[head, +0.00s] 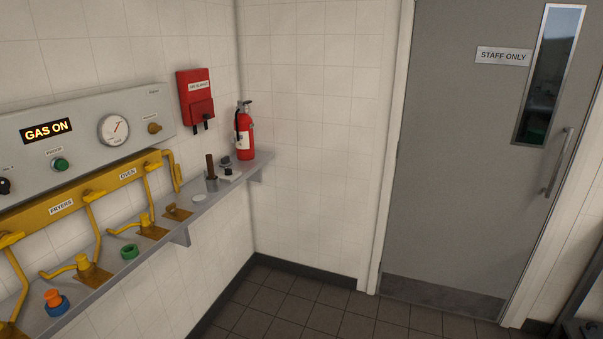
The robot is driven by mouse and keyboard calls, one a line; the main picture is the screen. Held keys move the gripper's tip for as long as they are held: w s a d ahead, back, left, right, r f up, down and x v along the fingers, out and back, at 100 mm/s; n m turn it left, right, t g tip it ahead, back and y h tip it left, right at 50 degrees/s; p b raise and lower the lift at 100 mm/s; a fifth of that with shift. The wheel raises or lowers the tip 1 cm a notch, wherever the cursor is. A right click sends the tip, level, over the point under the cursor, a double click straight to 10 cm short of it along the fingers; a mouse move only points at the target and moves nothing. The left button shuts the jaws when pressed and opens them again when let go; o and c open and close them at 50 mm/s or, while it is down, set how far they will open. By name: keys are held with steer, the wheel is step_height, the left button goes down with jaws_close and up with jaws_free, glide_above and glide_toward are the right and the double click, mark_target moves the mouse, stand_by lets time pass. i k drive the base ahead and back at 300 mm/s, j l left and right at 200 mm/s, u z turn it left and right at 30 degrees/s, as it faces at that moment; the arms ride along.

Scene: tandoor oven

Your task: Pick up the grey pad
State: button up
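A small flat pale grey disc (199,198), which may be the grey pad, lies on the grey wall shelf (180,219). It sits between a brass plate (178,212) and a brown upright handle on a grey base (211,173). Behind the handle are a small dark knob-like item (226,162) and a white block (230,174), too small to make out well. My gripper is not in view.
Yellow gas pipes (125,176) run above the shelf, under a grey control panel (80,135). A green ring (129,251) and an orange and blue piece (55,302) sit nearer. A red extinguisher (244,135) stands at the far end. The tiled floor (300,305) is clear.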

mark_target(225, 162)
steer(key=i+u, duration=0.35)
steer(key=i+l+u, duration=0.2)
steer(key=i+u, duration=0.15)
steer(key=i, duration=0.1)
